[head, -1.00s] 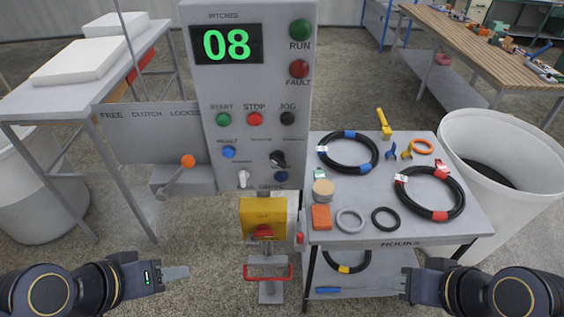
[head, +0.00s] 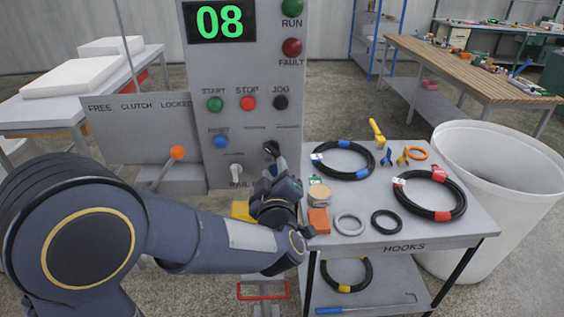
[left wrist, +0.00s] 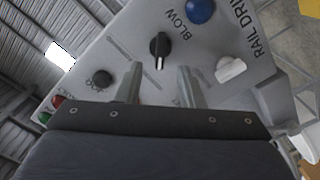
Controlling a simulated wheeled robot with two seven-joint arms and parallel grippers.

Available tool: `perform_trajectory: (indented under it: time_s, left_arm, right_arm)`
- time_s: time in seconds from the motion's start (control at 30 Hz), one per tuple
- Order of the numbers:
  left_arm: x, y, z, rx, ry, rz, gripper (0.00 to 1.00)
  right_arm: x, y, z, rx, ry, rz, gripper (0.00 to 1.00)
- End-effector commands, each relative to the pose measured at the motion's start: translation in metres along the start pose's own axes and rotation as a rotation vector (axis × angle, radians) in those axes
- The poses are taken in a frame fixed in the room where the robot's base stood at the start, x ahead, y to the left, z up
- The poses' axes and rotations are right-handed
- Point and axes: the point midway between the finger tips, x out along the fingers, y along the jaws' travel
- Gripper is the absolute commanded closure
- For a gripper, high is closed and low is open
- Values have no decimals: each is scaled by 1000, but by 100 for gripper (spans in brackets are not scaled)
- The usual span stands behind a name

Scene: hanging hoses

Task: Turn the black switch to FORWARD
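The black switch (head: 271,148) is a rotary knob low on the grey control panel (head: 235,110), right of the blue button. In the left wrist view the black switch (left wrist: 160,48) stands just beyond my fingertips, roughly centred between them, with its pointer toward the fingers. The small lettering around it is too blurred to read. My left gripper (head: 274,178) is in front of the panel just below the switch. In the left wrist view its two fingers (left wrist: 159,84) are apart with nothing between them. My right gripper is out of view.
A white switch (head: 236,172) and a blue button (head: 221,141) sit close by. A lever with an orange knob (head: 177,153) stands at left. A grey table (head: 440,226) with hoses and rings is at right, beside a white bin (head: 500,180).

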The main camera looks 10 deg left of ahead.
Motion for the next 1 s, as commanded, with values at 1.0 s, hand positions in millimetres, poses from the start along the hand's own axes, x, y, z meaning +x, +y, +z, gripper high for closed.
perform_trajectory:
  time_s: [1.0]
  left_arm:
    - [70,0,-1,1,-3,0,93]
  right_arm:
    - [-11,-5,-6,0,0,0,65]
